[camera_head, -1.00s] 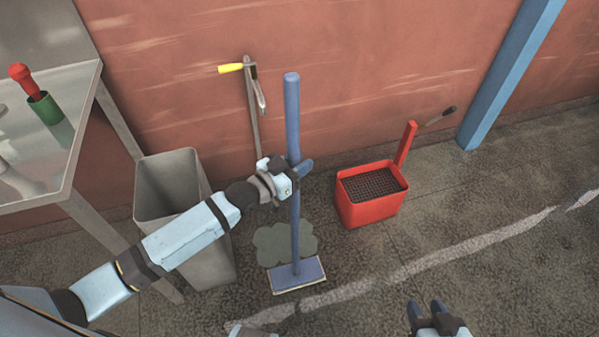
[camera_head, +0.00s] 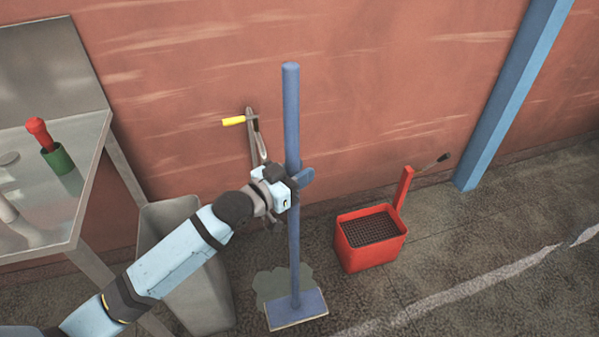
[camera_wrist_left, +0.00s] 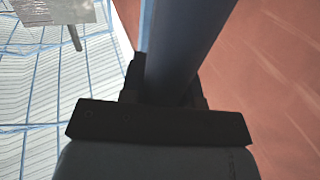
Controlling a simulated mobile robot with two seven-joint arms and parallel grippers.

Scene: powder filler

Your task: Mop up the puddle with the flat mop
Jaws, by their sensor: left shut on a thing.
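The flat mop has a long blue handle (camera_head: 291,110) and a flat blue head (camera_head: 297,311) with a pale lower edge. It stands nearly upright, its head down at floor level. My left gripper (camera_head: 295,182) is shut around the handle at about mid-height. The grey-green puddle (camera_head: 267,284) lies on the floor by the wall, behind and left of the mop head. The head overlaps its front edge in the picture and hides part of it. In the left wrist view the handle (camera_wrist_left: 185,45) rises from the jaws. My right gripper is out of view.
A grey bin (camera_head: 205,290) stands close left of the puddle, beside a metal table (camera_head: 85,190). A red wringer bucket (camera_head: 370,255) stands to the right. A yellow-handled tool (camera_head: 234,121) is at the wall. Floor to the front right is clear.

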